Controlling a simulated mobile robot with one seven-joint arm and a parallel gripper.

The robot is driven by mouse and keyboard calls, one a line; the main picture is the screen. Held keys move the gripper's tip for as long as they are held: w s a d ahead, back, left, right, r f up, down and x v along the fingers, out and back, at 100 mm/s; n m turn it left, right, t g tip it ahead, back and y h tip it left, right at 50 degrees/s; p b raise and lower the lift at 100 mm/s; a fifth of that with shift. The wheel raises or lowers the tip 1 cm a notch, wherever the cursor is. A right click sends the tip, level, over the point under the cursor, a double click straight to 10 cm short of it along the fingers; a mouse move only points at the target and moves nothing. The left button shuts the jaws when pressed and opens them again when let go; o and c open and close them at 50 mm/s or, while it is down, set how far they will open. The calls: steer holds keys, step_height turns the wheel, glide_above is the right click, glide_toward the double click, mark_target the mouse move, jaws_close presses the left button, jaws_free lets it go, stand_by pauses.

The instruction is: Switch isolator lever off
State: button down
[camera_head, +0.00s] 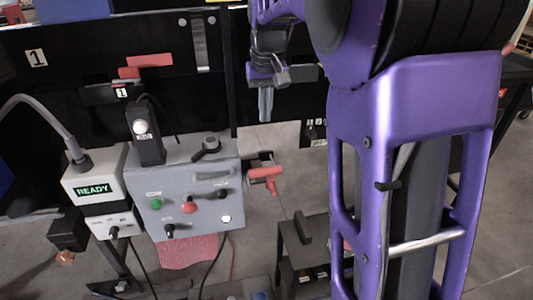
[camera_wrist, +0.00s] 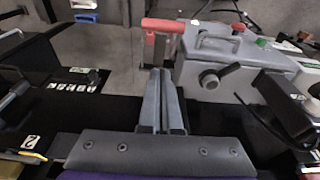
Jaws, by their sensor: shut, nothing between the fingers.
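A red lever (camera_head: 263,175) sticks out from the right side of the grey control box (camera_head: 165,185); it looks like the isolator lever. In the wrist view the red lever (camera_wrist: 160,25) is beyond my fingertips, with a red grip across the top and a post below. My gripper (camera_head: 266,113) hangs fingers-down above the lever in the head view, apart from it. In the wrist view my gripper (camera_wrist: 160,75) has its two fingers together and empty. The grey box (camera_wrist: 225,55) is just right of the lever there.
A READY display unit (camera_head: 93,188) stands left of the grey box. A black panel (camera_head: 70,60) with a red piece (camera_head: 148,60) runs behind. A dark stand (camera_head: 305,250) is below right.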

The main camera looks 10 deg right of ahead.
steer(key=b, duration=0.1)
glide_above(261, 173)
steer(key=w+d, duration=0.2)
steer(key=w, duration=0.2)
step_height(261, 173, down, 10)
steer(key=r, duration=0.1)
steer(key=f, duration=0.1)
steer(key=s+f, duration=0.2)
steer(key=f, duration=0.1)
steer(key=shift+s+a+b, duration=0.1)
steer(key=shift+a+b, duration=0.1)
steer(key=shift+b, duration=0.1)
steer(key=shift+f, duration=0.25)
